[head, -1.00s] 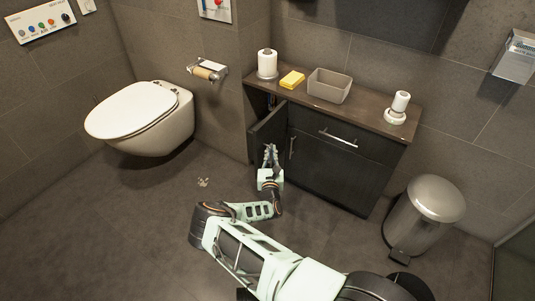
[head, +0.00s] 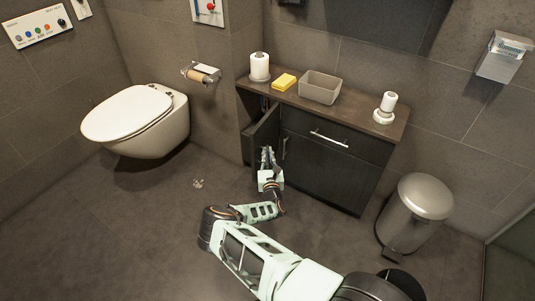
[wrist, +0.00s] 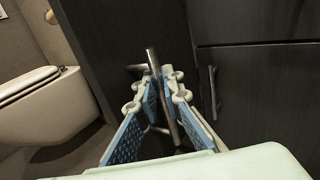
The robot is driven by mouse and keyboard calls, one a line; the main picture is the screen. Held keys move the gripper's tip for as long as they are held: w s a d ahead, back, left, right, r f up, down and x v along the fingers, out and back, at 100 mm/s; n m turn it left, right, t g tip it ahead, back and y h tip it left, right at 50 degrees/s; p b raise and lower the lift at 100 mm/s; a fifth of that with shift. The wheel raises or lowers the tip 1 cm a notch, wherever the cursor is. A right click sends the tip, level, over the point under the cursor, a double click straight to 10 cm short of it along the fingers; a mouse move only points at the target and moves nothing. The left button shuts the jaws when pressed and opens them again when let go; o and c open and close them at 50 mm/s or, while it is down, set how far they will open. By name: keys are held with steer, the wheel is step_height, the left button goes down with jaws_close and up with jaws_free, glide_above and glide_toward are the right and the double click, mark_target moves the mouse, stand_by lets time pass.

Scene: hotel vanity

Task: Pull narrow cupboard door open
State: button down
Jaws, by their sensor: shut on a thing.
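The narrow cupboard door (head: 258,134) is a dark panel at the left end of the vanity cabinet. It stands partly open, angled out from the cabinet front, with a gap above it into the dark inside. My gripper (head: 267,154) is at the door's outer face in the head view. In the wrist view my gripper (wrist: 158,82) is shut around the door's metal bar handle (wrist: 157,75), with the blue-padded fingers on either side of it. The dark door panel (wrist: 125,45) fills the middle left there.
A wider cupboard with its own handle (wrist: 212,90) and a drawer (head: 335,142) are right of the door. A toilet (head: 135,120) stands left, a metal bin (head: 415,210) right. Small items stand on the counter (head: 350,108). The floor in front of the toilet is mostly clear.

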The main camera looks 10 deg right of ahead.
steer(key=c, duration=2.1)
jaws_free()
steer(key=shift+w+d+r, duration=0.1)
steer(key=shift+w+d, duration=0.05)
steer(key=shift+d, duration=0.2)
steer(key=shift+a, duration=0.1)
steer(key=shift+a, duration=0.1)
steer(key=s, duration=0.8)
steer(key=s+a, duration=0.1)
steer(key=s, duration=0.3)
